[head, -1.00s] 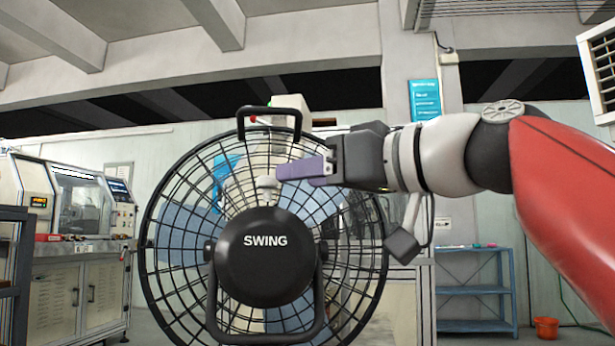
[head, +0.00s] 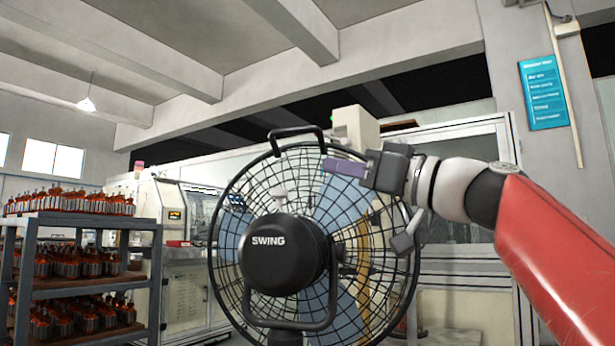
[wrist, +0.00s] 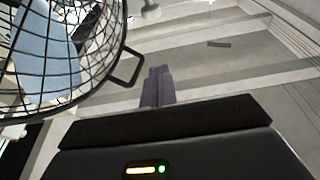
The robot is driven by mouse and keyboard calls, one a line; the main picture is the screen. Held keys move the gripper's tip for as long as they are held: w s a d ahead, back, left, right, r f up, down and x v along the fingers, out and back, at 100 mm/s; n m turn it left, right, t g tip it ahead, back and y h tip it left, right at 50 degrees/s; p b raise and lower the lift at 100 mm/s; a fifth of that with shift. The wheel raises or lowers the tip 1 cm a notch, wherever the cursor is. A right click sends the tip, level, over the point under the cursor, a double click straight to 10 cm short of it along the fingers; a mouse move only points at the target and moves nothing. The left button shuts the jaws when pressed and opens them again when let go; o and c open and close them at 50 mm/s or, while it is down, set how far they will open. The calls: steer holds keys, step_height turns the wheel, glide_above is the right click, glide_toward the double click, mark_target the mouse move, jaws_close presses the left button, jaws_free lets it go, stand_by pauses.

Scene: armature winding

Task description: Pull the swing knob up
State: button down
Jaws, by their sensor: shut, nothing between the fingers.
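The black fan (head: 375,268) has a round wire guard and a dark hub marked SWING. The swing knob (head: 279,192) is small and pale and stands on a short stem above the hub, upright. My gripper (head: 325,165), with purple fingers, is shut and empty. It is up and to the right of the knob in the head view, apart from it. In the wrist view the shut fingers (wrist: 156,74) point past the fan's top handle, and the fan guard (wrist: 78,88) is at left.
The fan's carry handle (head: 296,130) rises at the top of its guard, close to my fingers. A rack (head: 85,218) of armatures stands at left. A pale machine (head: 172,235) is behind the fan. The air above the fan is clear.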

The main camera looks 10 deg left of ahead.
step_height(320, 180, up, 3)
steer(key=p, duration=0.6)
glide_above(286, 190)
steer(key=shift+s+d+r, duration=0.15)
steer(key=shift+s+d, duration=0.05)
steer(key=shift+d, duration=0.1)
step_height(286, 190, down, 4)
steer(key=shift+f+b, duration=0.1)
steer(key=shift+b, duration=1.1)
steer(key=shift+f, duration=0.25)
steer(key=shift+d+f+b, duration=0.1)
steer(key=shift+f+b, duration=0.6)
steer(key=shift+b, duration=0.55)
steer(key=shift+r, duration=0.3)
